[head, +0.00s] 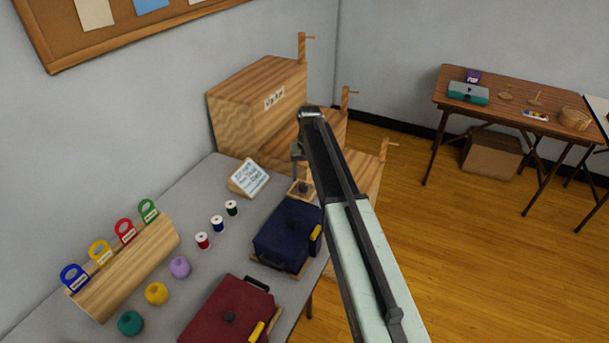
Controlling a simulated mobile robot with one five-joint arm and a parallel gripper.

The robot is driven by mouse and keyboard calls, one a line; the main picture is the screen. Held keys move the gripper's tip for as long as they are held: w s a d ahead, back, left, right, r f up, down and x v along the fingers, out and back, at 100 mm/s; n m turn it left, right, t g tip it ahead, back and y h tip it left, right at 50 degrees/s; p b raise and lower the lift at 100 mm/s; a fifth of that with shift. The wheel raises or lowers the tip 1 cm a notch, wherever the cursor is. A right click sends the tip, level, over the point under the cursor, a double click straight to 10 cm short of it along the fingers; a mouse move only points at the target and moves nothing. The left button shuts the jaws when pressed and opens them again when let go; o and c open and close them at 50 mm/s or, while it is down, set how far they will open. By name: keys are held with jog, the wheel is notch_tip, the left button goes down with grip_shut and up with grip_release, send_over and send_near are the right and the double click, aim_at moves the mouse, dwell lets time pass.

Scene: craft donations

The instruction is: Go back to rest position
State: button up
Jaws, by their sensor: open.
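My arm reaches up from the bottom right of the head view, over the right edge of the grey table (205,195). My gripper (300,174) hangs down from the arm's far end, small and partly hidden by the arm. It is open, and I see nothing held in it. Below it is a small wooden base (300,189); I cannot tell whether they touch. A dark blue case (282,236) with a yellow tab lies just nearer, partly behind the arm. A dark red case (225,312) lies at the front of the table.
A white sign (249,177), several thread spools (217,223) and yarn balls (157,293) stand on the table. A wooden rack (135,262) holds coloured rings. Stepped wooden boxes (255,105) with posts stand behind. A brown table (500,95) is across the open floor (460,260).

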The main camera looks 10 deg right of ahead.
jog(key=shift+d+r+p, duration=0.1)
jog(key=shift+r+p, duration=0.7)
jog(key=shift+r, duration=0.7)
